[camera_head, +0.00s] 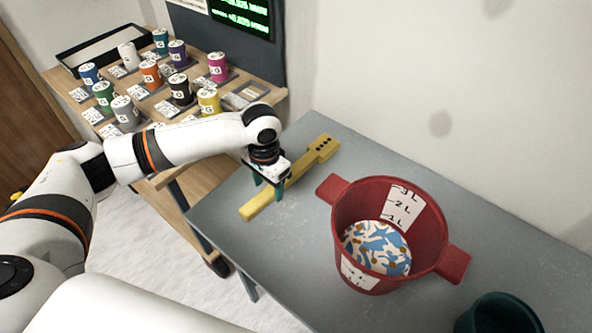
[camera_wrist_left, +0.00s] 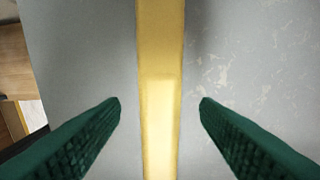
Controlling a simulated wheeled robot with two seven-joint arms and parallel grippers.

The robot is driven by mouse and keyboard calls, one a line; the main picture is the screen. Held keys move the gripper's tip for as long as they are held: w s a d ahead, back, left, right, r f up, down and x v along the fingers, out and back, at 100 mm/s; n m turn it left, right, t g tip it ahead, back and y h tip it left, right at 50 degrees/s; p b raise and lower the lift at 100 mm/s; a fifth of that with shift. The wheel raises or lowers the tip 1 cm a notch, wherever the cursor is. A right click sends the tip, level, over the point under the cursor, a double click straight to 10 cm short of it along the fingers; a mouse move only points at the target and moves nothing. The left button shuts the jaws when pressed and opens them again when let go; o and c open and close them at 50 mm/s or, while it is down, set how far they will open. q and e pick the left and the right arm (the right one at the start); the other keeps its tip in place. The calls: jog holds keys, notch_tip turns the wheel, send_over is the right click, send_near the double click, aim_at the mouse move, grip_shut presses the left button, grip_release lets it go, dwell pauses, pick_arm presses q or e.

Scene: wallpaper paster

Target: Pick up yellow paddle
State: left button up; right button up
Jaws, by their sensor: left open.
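The yellow paddle (camera_head: 262,205) lies on the grey table, running diagonally, with dark holes at its far, wider end. In the left wrist view the paddle (camera_wrist_left: 160,90) runs top to bottom through the middle of the picture. The gripper hides part of the paddle in the head view. My right gripper is not in view.
A red bucket (camera_head: 345,235) with litre marks and a blue, white and orange patterned content stands right of the paddle. A dark green container (camera_head: 497,318) is at the lower right. A wooden shelf (camera_head: 165,180) with several coloured cans stands at the back left. Grey table (camera_head: 235,255) is bare in front of the paddle.

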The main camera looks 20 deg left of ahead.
pick_arm(q)
jog(key=shift+f, duration=0.6)
jog(key=shift+r, duration=0.1)
jog(key=c, duration=1.1)
jog(key=shift+o, duration=0.2)
notch_tip(320, 180, up, 10)
jog(key=shift+p, duration=0.3)
